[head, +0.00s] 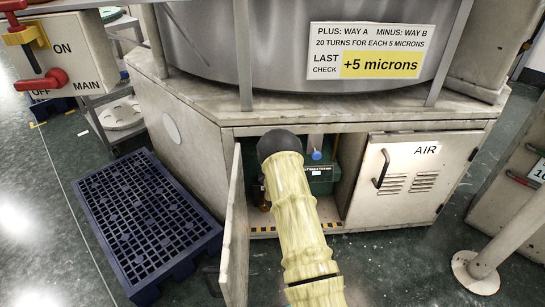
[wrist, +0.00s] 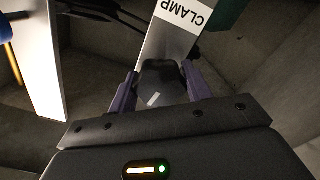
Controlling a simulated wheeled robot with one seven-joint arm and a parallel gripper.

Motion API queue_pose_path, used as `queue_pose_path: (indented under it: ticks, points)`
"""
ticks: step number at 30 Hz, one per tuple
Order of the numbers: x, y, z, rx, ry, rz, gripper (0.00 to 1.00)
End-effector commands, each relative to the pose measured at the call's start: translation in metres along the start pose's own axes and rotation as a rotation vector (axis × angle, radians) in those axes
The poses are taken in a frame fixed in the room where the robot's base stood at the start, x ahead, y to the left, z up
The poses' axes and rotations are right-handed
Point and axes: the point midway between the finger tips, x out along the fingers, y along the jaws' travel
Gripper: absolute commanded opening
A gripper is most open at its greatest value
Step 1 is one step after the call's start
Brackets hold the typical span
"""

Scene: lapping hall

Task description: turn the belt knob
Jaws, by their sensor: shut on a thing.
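In the wrist view my gripper (wrist: 160,72) has its purple fingers on both sides of a dark knob (wrist: 158,84) and is shut on it. The knob has a short white mark on its face. A pale plate (wrist: 166,50) runs just behind the knob, with a label reading CLAMP (wrist: 187,14), upside down in this view. No label reading BELT shows. In the head view my sleeved arm reaches into the open cabinet bay under the drum, and it hides my gripper and the knob.
The bay's door (head: 236,235) stands open at the left. Inside is a green box (head: 321,180) with a small display. The AIR door (head: 414,182) is closed. A blue pallet (head: 145,220) lies left.

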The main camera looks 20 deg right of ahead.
Motion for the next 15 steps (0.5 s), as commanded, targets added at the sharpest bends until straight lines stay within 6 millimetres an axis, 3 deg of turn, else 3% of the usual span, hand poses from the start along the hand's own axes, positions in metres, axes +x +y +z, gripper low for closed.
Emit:
queue_pose_path:
  ticks: [15]
  points:
    - [-0.0009,-0.0011,0.0019,-0.133,-0.004,-0.002,0.26]
